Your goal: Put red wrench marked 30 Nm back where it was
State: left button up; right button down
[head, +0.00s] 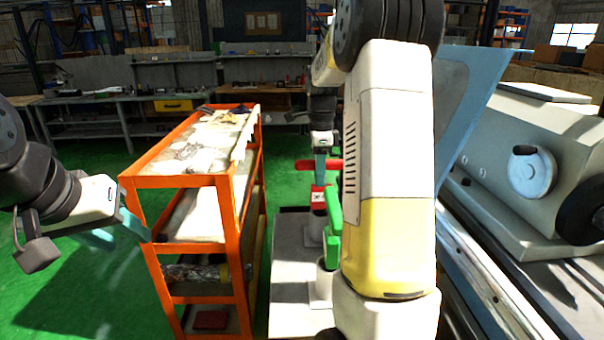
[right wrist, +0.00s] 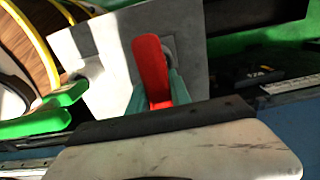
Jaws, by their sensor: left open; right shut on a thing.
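The red wrench (head: 318,197) is near the middle of the head view, just left of my large right arm link. Its red handle (right wrist: 150,65) lies between the teal fingers of my right gripper (right wrist: 158,92) in the right wrist view. My right gripper (head: 320,168) is shut on it, above the grey stand (head: 290,235). The wrist view does not show clearly whether the wrench touches the stand. The 30 Nm marking is not readable. My left gripper (head: 130,227) is open and empty at the left, in front of the orange shelf cart.
A green wrench (head: 332,222) is at the stand, close to the red one; its green handle (right wrist: 45,122) also shows in the wrist view. The orange cart (head: 180,182) stands left of the stand. The grinder (head: 490,205) is on the right. Green floor lies open at the left.

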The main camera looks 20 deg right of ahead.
jog(key=c, duration=1.2)
grip_release()
notch_tip(320, 180, up, 11)
jog(key=shift+r, duration=0.4)
jog(key=shift+s+a+r, duration=0.1)
jog(key=shift+s+r, duration=0.1)
jog(key=shift+r, duration=0.05)
jog(key=s+a+f+n+t, duration=0.1)
jog(key=s+a+n+t, duration=0.1)
jog(key=s+a+n, duration=0.2)
jog(key=s+a+f+n+t+y, duration=0.1)
jog(key=s+a+n, duration=0.3)
jog(key=s+n, duration=0.6)
jog(key=s+a+f+n+t+y, duration=0.1)
jog(key=s+a+f+n+t, duration=0.2)
jog(key=s+n, duration=0.4)
jog(key=shift+s+a+n, duration=0.1)
jog(key=shift+s+a, duration=0.2)
jog(key=shift+s, duration=0.3)
jog(key=shift+s+a+n, duration=0.1)
jog(key=shift+s+a, duration=0.2)
jog(key=shift+s, duration=0.3)
jog(key=shift+s+a+n, duration=0.1)
jog(key=shift+s+a, duration=0.2)
jog(key=shift+s, duration=0.3)
